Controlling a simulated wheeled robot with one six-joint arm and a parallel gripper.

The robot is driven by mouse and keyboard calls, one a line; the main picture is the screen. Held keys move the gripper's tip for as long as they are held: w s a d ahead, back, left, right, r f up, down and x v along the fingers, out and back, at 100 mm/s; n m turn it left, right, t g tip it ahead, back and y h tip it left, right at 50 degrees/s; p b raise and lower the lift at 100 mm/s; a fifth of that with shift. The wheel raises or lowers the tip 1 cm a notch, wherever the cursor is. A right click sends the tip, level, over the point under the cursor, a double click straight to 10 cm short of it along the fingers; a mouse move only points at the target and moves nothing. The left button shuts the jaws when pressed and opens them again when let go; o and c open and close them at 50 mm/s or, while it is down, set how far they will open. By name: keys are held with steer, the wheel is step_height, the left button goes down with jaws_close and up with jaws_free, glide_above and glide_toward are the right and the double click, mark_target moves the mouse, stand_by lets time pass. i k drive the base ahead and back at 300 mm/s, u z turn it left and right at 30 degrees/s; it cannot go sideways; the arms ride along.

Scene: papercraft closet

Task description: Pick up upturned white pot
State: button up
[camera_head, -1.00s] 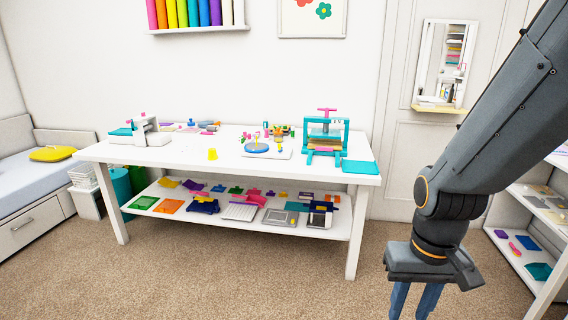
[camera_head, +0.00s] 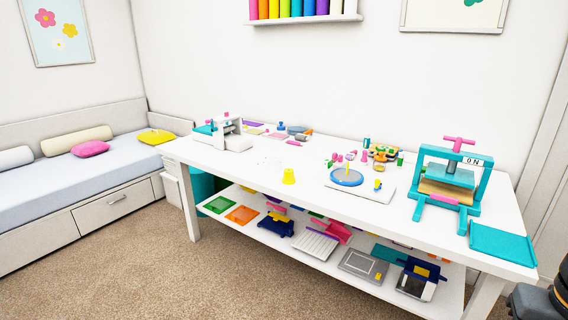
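I cannot make out an upturned white pot; small white items blend into the white tabletop at this distance. My gripper's fingers are out of the picture. Only a dark part of my arm shows in the lower right corner, in front of the table's right end.
A teal press (camera_head: 452,185) and a teal tray (camera_head: 502,245) occupy the table's right end. A white machine (camera_head: 230,135) stands at its left end. The lower shelf (camera_head: 270,240) holds many items. A bed (camera_head: 70,190) stands at left. The carpet (camera_head: 140,275) in front is clear.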

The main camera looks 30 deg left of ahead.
mark_target(275, 166)
steer(key=u, duration=2.1)
steer(key=i, duration=1.5)
steer(key=u, duration=0.3)
steer(key=i, duration=1.25)
steer(key=z, duration=1.05)
steer(key=i, duration=0.65)
steer(key=z, duration=0.45)
